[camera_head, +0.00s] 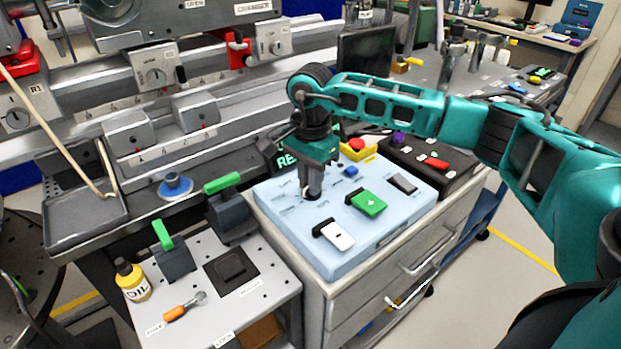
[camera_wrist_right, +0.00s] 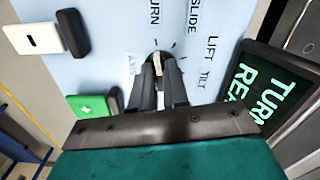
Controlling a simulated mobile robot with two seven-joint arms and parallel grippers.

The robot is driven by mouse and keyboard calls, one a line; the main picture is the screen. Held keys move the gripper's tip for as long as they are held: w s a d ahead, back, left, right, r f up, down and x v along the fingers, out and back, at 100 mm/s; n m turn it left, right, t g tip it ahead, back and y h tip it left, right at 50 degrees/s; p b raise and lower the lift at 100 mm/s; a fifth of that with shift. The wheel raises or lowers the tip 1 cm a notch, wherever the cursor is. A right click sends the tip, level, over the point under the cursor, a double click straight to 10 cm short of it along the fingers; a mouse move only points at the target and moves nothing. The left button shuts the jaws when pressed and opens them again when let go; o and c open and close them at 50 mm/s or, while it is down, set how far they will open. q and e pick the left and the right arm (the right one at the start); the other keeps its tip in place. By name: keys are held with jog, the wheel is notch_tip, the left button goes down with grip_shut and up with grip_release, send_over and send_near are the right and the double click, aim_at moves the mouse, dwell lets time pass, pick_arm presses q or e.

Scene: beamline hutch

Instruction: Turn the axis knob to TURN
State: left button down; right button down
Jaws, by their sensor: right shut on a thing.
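The axis knob (camera_wrist_right: 157,57) is a small dark knob with a pale mark, on the light blue panel (camera_head: 345,255). My right gripper (camera_wrist_right: 158,66) points down at the panel and is shut on the knob; its fingers hide much of it. The gripper (camera_head: 311,190) also shows in the head view. Printed labels TURN (camera_wrist_right: 154,12), SLIDE, LIFT and TILT fan around the knob. I cannot tell exactly which label the mark points to. A dark display (camera_wrist_right: 262,95) shows green text with TURN and part of another word. My left gripper is out of view.
On the panel are a green plus button (camera_head: 368,202), a white minus rocker (camera_head: 336,235) and a grey rocker (camera_head: 403,183). A red emergency button (camera_head: 356,145) stands behind. A steel bench (camera_head: 225,280) with an oil bottle (camera_head: 132,279) is at left.

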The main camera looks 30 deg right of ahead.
jog(key=c, duration=1.1)
grip_release()
pick_arm(q)
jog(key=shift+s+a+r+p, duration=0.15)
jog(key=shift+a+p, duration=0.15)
jog(key=shift+p, duration=0.2)
pick_arm(e)
notch_tip(320, 180, up, 13)
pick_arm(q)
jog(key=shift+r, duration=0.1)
